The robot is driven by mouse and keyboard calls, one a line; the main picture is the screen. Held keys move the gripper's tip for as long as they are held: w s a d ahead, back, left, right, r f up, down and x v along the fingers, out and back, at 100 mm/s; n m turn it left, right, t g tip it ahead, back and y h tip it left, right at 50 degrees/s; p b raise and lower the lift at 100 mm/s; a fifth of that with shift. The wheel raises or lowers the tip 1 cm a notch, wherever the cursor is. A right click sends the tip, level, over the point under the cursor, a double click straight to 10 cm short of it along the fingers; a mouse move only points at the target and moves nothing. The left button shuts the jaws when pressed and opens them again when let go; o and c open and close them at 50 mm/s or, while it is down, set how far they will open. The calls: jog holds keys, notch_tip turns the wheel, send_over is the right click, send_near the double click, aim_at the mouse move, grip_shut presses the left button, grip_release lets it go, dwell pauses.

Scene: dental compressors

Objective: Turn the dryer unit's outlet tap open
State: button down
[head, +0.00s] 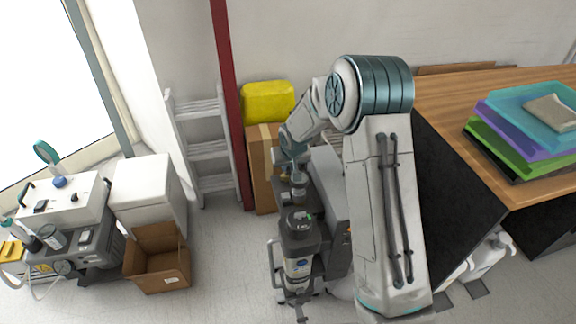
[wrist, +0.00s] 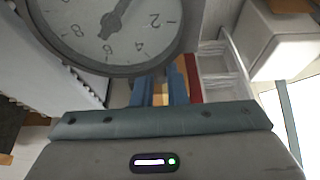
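The dryer unit (head: 299,268) is a dark grey upright canister with a pale label, standing on the floor just left of my upper arm in the head view. A large round pressure gauge (wrist: 108,32) with a pale dial fills the top of the wrist view, close to the camera. My gripper (wrist: 161,92) shows two blue fingers with a narrow gap between them. Brown and yellowish background shows through the gap, and I see nothing held. In the head view my forearm reaches down behind the unit, and the fingertips cannot be made out. I cannot identify the outlet tap in either view.
A stepladder (head: 207,150) and a cardboard box (head: 263,180) stand by the back wall. A wooden desk (head: 445,100) with stacked trays (head: 510,130) is at the right. An open carton (head: 160,265) and other equipment (head: 75,225) are at the left. Floor is clear between carton and unit.

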jog(key=shift+n, duration=0.3)
jog(key=n+p, duration=0.1)
jog(key=n+y, duration=0.1)
jog(key=n+p, duration=0.1)
jog(key=shift+w+d+r+p, duration=0.1)
jog(key=shift+d+r+p, duration=0.05)
jog(key=shift+d+p, duration=0.15)
jog(key=n+g+y+p, duration=0.1)
jog(key=n, duration=0.3)
jog(key=shift+w+y+p, duration=0.1)
jog(key=shift+y+p, duration=0.2)
jog(key=shift+p, duration=0.1)
jog(key=n+g, duration=0.1)
jog(key=n, duration=0.1)
jog(key=shift+w+d+n, duration=0.1)
jog(key=shift+n, duration=0.3)
jog(key=n+g, duration=0.1)
jog(key=n, duration=0.1)
jog(key=n+g+y, duration=0.1)
jog(key=n, duration=0.1)
jog(key=shift+w+f, duration=0.2)
jog(key=shift+w+n+g+b, duration=0.1)
jog(key=shift+n+g+b, duration=0.5)
jog(key=shift+n, duration=1.1)
jog(key=c, duration=1.4)
grip_release()
jog(key=shift+c, duration=0.2)
